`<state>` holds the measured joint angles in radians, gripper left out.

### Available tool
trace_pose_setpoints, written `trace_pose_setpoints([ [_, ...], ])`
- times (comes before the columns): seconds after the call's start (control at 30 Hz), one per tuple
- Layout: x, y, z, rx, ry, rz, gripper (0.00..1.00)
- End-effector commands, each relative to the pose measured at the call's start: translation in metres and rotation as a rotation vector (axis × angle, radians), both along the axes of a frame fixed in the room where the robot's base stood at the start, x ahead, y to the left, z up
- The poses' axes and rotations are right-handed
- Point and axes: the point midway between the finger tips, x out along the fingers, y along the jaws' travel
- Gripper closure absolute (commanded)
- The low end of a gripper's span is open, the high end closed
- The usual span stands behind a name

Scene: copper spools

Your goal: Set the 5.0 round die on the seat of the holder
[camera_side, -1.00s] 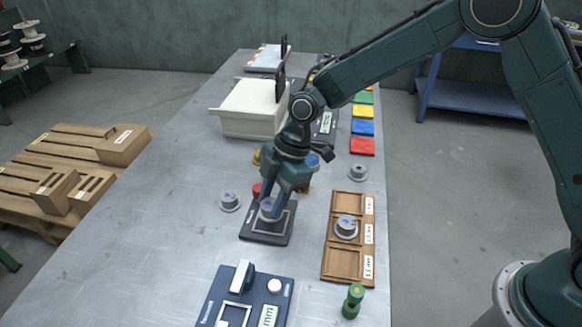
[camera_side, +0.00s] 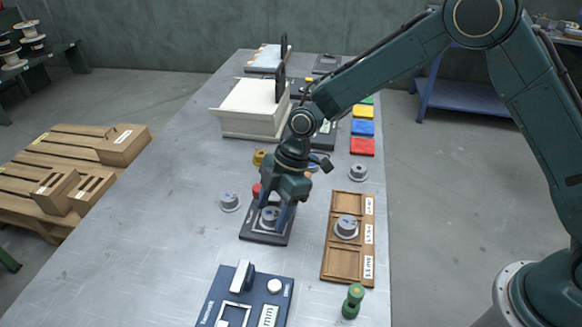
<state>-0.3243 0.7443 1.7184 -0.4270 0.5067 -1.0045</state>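A grey round die (camera_side: 269,214) sits on the dark holder (camera_side: 252,237), within its light seat frame; its size mark is too small to read. My gripper (camera_side: 275,208) is open just above it, one finger on each side, and partly covers the die and holder. I cannot tell whether a finger still touches the die. Similar grey dies are a die left of the holder (camera_side: 230,201), a die at the right edge (camera_side: 358,173), and a die (camera_side: 346,227) in the middle compartment of the wooden tray (camera_side: 327,273).
A blue device with a display (camera_side: 245,300) stands in front. A green cylindrical piece (camera_side: 353,301) stands near the right edge. A red knob (camera_side: 257,190), a yellow piece (camera_side: 260,157) and a cream box (camera_side: 250,108) are behind the holder. The left tabletop is clear.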

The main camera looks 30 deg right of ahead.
Motion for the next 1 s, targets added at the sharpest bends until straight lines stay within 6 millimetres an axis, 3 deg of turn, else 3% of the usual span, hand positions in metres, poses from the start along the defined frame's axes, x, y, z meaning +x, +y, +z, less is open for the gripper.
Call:
trace_pose_setpoints([
  [0.47,0.0,-0.001,0.01,0.001,-0.002,-0.001,0.43],
  [0.67,0.001,-0.01,0.03,0.002,-0.003,-0.001,0.43],
  [1.0,0.001,-0.031,0.082,0.001,-0.003,-0.002,0.43],
])
